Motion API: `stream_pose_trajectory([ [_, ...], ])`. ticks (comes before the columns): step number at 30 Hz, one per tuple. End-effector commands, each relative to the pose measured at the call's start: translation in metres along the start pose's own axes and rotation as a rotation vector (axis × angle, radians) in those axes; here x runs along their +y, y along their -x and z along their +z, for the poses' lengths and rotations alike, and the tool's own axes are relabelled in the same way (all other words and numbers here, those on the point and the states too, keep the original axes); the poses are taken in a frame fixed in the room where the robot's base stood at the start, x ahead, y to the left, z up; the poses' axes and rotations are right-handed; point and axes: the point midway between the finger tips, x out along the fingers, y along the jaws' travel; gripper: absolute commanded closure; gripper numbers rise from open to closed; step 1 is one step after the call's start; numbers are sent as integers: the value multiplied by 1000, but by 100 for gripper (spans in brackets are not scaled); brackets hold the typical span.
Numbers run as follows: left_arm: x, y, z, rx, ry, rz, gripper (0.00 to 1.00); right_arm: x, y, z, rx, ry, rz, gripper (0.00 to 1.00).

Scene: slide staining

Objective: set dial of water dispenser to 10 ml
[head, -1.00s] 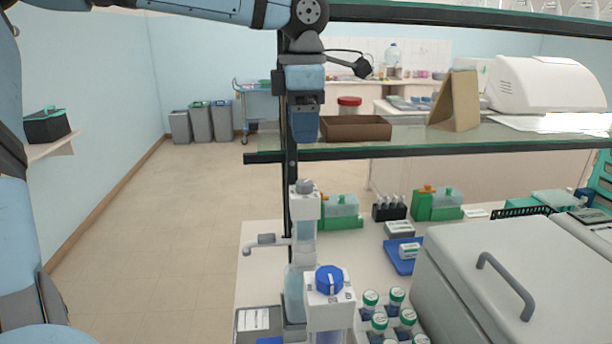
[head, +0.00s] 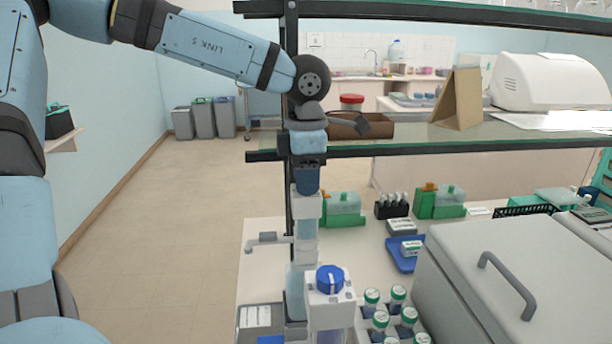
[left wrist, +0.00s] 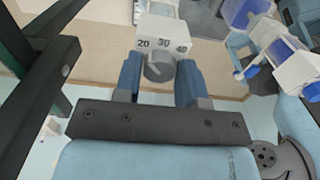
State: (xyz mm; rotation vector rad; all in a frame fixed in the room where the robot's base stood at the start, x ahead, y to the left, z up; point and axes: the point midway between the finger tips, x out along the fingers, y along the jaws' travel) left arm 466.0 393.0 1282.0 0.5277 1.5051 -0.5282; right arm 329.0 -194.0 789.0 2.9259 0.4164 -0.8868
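The dispenser under my left gripper has a white head (head: 306,207) with a spout out to the left and a clear lower body. In the left wrist view its grey dial (left wrist: 158,67) sits below the printed marks 20, 30 and 40. Where the dial points is too small to tell. My left gripper (head: 306,190) points straight down just above the dispenser head. In the left wrist view its two blue fingers (left wrist: 159,84) are apart, one on each side of the dial, with gaps visible. In the head view the dial is hidden behind the fingers. My right gripper is out of view.
A second dispenser with a blue top (head: 330,279) stands close in front. Green-capped bottles (head: 380,320) and a grey lidded box (head: 520,265) are to the right. The glass shelf (head: 420,140) and its dark post run close behind my left gripper.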

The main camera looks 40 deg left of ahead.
Motion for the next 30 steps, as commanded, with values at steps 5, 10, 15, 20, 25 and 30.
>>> stream_pose_trajectory([
  [5, 0, 0, 0, 0, 0, 0, 92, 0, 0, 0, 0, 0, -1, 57],
  [10, 0, -1, 0, -1, 11, 1, 92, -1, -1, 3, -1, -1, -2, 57],
  [15, 0, -3, 0, -2, 64, 2, 92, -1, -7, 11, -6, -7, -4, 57],
  [20, 1, -5, 0, -1, 162, 3, 92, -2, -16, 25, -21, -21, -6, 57],
  [25, 1, -5, 1, -3, 302, 4, 92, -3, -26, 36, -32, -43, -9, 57],
  [30, 1, -5, 0, 0, 450, 3, 92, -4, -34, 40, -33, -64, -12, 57],
])
